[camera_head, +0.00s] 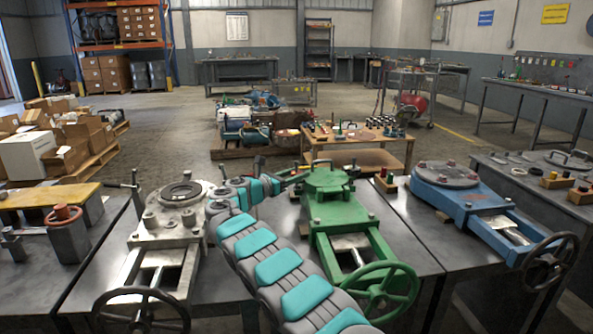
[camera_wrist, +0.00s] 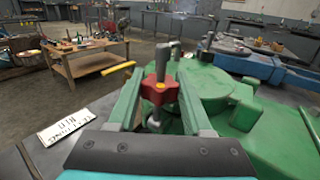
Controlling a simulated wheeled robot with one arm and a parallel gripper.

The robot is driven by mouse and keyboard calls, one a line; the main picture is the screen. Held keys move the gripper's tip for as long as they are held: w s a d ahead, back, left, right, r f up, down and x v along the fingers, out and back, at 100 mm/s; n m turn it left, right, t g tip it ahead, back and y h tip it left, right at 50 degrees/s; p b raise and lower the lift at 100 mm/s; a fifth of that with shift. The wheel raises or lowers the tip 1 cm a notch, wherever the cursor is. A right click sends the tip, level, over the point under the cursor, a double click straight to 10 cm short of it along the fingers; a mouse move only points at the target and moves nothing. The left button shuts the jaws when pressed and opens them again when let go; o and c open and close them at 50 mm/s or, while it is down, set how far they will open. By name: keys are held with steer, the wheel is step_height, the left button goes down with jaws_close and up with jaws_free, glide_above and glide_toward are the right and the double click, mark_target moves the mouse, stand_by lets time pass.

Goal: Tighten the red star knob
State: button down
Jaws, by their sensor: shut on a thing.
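The red star knob (camera_wrist: 160,89) shows in the middle of the wrist view, on an upright threaded stem beside the green valve (camera_wrist: 228,85). My gripper (camera_wrist: 161,80) has one green finger on each side of the knob and is shut on it. In the head view the green valve (camera_head: 327,182) stands on a grey table right of my arm. My gripper is small there, at the valve's left side, and the knob is hard to make out.
A pale valve (camera_head: 180,194) stands to the left and a blue valve (camera_head: 450,182) to the right, each with a handwheel in front. A white tag (camera_wrist: 77,124) lies at left. A wooden bench (camera_head: 358,137) with small parts stands behind the green valve.

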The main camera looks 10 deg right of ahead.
steer(key=shift+m+g+h, duration=0.3)
steer(key=shift+m+g, duration=0.1)
steer(key=shift+g, duration=0.1)
stand_by(0.3)
steer(key=shift+c, duration=1.6)
jaws_free()
steer(key=shift+d+n+t+b, duration=0.2)
steer(key=shift+n+t+b, duration=0.1)
steer(key=shift+n+t, duration=0.2)
steer(key=shift+t+y, duration=0.3)
steer(key=shift+y, duration=0.2)
steer(key=shift+n+b, duration=0.3)
steer(key=shift+b, duration=0.15)
steer(key=shift+f+n+t+y+b, duration=0.15)
steer(key=shift+n+t+y+b, duration=0.15)
steer(key=shift+t+y+b, duration=0.3)
steer(key=shift+n+t+b, duration=0.3)
steer(key=shift+t+b, duration=0.1)
steer(key=shift+b, duration=0.65)
